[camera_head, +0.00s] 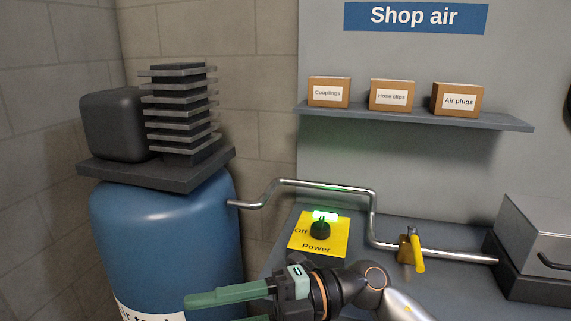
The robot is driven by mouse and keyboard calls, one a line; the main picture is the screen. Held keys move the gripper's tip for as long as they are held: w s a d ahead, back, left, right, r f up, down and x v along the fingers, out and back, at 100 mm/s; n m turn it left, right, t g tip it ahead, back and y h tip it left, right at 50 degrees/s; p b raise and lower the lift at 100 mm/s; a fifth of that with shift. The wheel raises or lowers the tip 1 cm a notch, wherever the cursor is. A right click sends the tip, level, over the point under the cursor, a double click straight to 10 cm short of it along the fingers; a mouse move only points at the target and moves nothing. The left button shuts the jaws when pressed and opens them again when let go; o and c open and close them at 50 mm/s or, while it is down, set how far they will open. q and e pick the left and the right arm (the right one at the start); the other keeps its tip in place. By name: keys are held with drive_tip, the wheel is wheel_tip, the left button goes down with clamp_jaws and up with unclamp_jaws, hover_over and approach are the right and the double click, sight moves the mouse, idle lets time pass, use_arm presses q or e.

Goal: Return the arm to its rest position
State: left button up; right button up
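My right gripper (212,311) is in the lower middle, its arm coming in from the lower right. Its green fingers point left, in front of the blue air tank (165,235). The fingers are apart with a gap between them, and nothing shows in the gap. The lower finger is partly cut off by the bottom edge. A yellow power panel (336,246) with a dark knob (320,230) and a lit green lamp (325,215) is just above the gripper. My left gripper is not in view.
A metal pipe (320,185) runs from the tank to a yellow-handled valve (416,253) and on to a grey box (540,225) at right. Above, a shelf (420,118) holds three labelled cardboard boxes (391,96). A finned compressor (183,115) stands on the tank.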

drive_tip(key=w+d+f+m+t+y, duration=0.2)
drive_tip(key=w+d+m+t+y, duration=0.35)
drive_tip(key=m+t, duration=1.05)
drive_tip(key=w+d+f+m+t+h, duration=0.25)
drive_tip(key=d+f+m+h, duration=0.25)
drive_tip(key=f+m+h, duration=0.3)
drive_tip(key=w+d+f+m+t+h, duration=0.1)
drive_tip(key=d+f+m+t+h, duration=0.2)
drive_tip(key=d+f+m+h, duration=0.5)
drive_tip(key=s+d+f+m+g+h, duration=0.15)
drive_tip(key=s+f+g, duration=0.25)
drive_tip(key=s+f, duration=0.55)
drive_tip(key=s+d+f+m+g+h, duration=0.15)
drive_tip(key=s+f+g, duration=0.35)
drive_tip(key=f, duration=0.8)
use_arm(q)
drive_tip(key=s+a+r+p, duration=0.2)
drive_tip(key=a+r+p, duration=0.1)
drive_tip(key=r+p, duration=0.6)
drive_tip(key=p, duration=0.3)
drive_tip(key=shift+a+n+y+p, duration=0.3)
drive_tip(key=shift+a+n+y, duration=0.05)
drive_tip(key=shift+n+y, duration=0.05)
use_arm(e)
drive_tip(key=s+d+r+t+h, duration=0.1)
drive_tip(key=d+r, duration=0.3)
drive_tip(key=r, duration=0.5)
drive_tip(key=shift+s+d+r+t+h, duration=0.15)
drive_tip(key=shift+s+r+t+h, duration=0.25)
drive_tip(key=shift+s, duration=0.25)
